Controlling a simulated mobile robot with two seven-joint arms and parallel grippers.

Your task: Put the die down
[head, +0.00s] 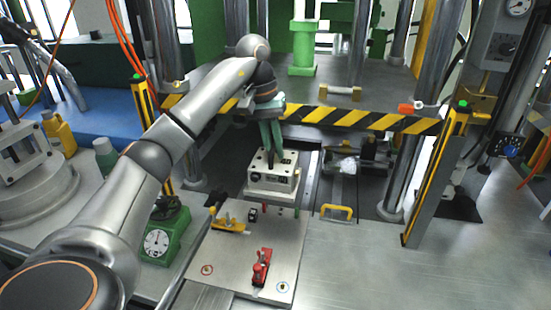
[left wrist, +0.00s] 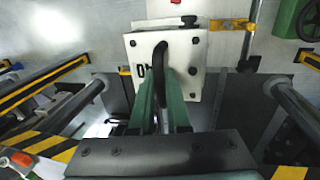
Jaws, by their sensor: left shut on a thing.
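The die (head: 272,180) is a pale block with dark bolts in its top and a black handle. It is between the press opening and the back edge of a grey plate (head: 228,258). My left gripper (head: 273,150) reaches down from above, with its green fingers shut on the black handle. In the left wrist view, the die (left wrist: 197,70) is below the gripper (left wrist: 164,85), and the handle stands between the fingers. The die looks level. I cannot tell whether its underside touches a surface. My right gripper is not in view.
The plate carries a red clamp (head: 261,268), a yellow clamp (head: 229,226) and a small dark block (head: 252,214). A striped press edge (head: 350,119) and a yellow post (head: 437,175) bound the back and right.

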